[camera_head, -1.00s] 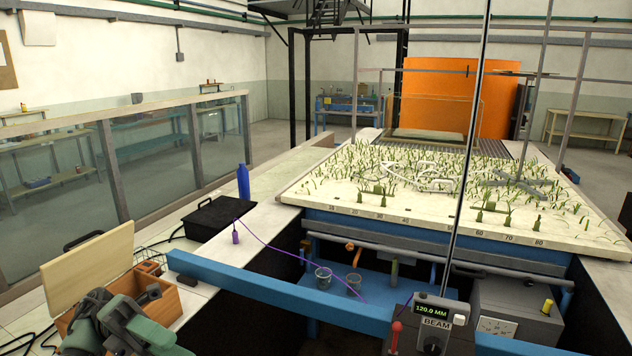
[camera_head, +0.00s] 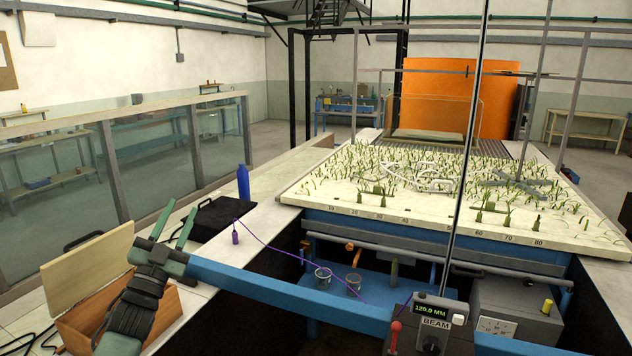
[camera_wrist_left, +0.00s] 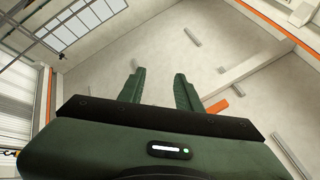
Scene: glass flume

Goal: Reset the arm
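My left gripper (camera_head: 174,222) stands at the lower left of the head view, pointing up and away. Its two green fingers are apart with nothing between them. It is in front of the open wooden box (camera_head: 95,290) and near the left end of the blue beam (camera_head: 290,293), whose end it partly covers. In the left wrist view the fingers (camera_wrist_left: 159,88) are spread and empty against the ceiling and upper walls. My right gripper does not show in either view.
A black case (camera_head: 212,217), a blue bottle (camera_head: 243,182) and a small purple bottle (camera_head: 235,233) are on the ledge beyond the gripper. A control box reading 120.0 MM (camera_head: 432,318) is on the beam. The planted bed (camera_head: 330,213) lies beyond.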

